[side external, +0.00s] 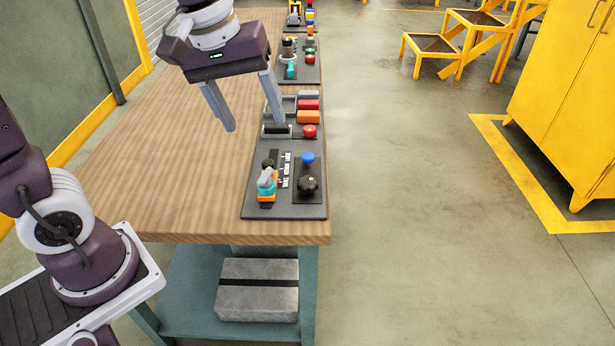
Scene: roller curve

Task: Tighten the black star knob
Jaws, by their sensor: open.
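The black star knob (308,185) sits on the near right part of a dark control panel (284,212) along the table's right edge. Its lobes are too small to make out clearly. My gripper (255,127) is open and empty, with its two fingers pointing down and spread apart. It hangs above the table and panel, farther back and to the left of the knob in the picture. It does not touch the knob.
A blue button (307,158) is just behind the knob. A teal and orange control (266,186) stands left of it. A red button (309,131) and colored blocks (308,105) lie farther back. The wooden tabletop (170,160) left of the panel is clear.

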